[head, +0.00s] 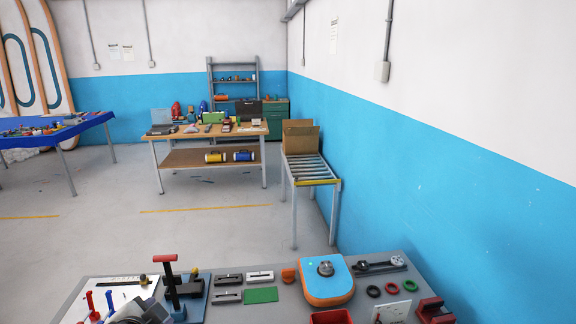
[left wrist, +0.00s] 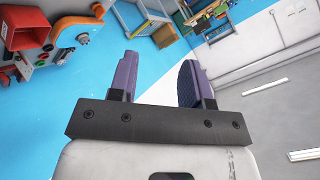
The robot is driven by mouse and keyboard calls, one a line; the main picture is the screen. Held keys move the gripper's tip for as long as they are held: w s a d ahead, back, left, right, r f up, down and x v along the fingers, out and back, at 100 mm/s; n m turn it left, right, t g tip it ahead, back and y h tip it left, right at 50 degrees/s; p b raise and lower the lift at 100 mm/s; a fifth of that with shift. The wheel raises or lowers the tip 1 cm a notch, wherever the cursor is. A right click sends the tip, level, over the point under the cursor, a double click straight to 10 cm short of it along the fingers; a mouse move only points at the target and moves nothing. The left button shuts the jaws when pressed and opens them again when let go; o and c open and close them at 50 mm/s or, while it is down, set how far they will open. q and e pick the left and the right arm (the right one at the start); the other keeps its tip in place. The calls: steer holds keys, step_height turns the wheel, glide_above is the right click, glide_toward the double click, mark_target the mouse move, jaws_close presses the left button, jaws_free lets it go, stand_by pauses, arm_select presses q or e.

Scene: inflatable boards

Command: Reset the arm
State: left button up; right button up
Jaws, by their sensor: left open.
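My left gripper (left wrist: 159,62) shows in the left wrist view with its two purple fingers apart and nothing between them. Beyond the fingers are the blue and white wall and the floor, seen tilted. In the head view a grey and dark shape, perhaps part of my left arm, shows at the lower left edge of the near workbench (head: 225,312); its fingers cannot be made out there. My right gripper is in neither view.
The near bench holds a blue and orange device (head: 326,280), a red-handled press (head: 168,285), a green plate (head: 260,295), a red bin (head: 330,317) and several small parts. A roller conveyor (head: 310,170) with a cardboard box (head: 300,137) stands along the blue wall.

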arm_select(q)
steer(key=s+d+f+n+g+h, duration=0.1)
steer(key=s+d+f+n+g, duration=0.2)
steer(key=s+f, duration=1.2)
steer(key=s+d+f+n+g+h, duration=0.1)
steer(key=s+f+n+g, duration=0.25)
steer(key=s+f, duration=1.15)
steer(key=s+r+p, duration=0.3)
steer(key=r+p, duration=2.1)
steer(key=r, duration=0.1)
steer(key=shift+s+d+r+g, duration=0.15)
steer(key=shift+r+g, duration=0.15)
steer(key=shift+g, duration=0.05)
